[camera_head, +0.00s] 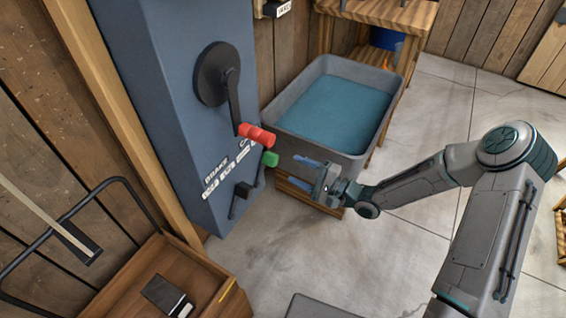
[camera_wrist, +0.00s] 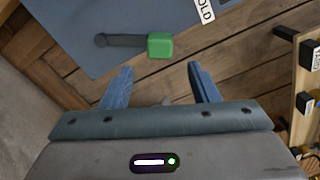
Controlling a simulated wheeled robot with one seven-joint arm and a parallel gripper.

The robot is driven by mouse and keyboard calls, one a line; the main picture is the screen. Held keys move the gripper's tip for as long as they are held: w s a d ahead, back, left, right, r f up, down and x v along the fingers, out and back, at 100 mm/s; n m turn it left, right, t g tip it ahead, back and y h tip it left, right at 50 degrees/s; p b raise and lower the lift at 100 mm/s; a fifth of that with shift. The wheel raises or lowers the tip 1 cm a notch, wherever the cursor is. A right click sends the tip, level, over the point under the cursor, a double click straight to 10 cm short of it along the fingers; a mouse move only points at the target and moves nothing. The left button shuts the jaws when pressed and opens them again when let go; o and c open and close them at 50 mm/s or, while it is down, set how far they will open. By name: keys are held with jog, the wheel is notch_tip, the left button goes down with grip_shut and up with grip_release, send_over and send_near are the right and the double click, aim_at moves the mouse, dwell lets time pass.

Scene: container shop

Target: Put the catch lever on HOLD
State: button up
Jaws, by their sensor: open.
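A lever with a green grip (camera_head: 270,159) is on the front of the blue-grey cabinet (camera_head: 170,60). Its dark arm runs down and left from the grip. In the wrist view the green grip (camera_wrist: 160,45) lies just beyond the fingertips, between their lines, with its dark arm to the left. A white label ending in "OLD" (camera_wrist: 205,10) shows beside it. My gripper (camera_head: 302,172) is open and empty, right of the green grip with a small gap. In the wrist view my gripper (camera_wrist: 159,68) has both blue fingers spread.
A crank with a red handle (camera_head: 257,134) hangs from a black disc just above the green grip. A grey water tub (camera_head: 285,133) stands behind my gripper. A wooden cart (camera_head: 150,262) is at the lower left.

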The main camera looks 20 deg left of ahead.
jog(key=shift+s+d, duration=0.2)
jog(key=shift+d, duration=1.15)
jog(key=shift+s+d, duration=0.2)
jog(key=shift+d, duration=1.15)
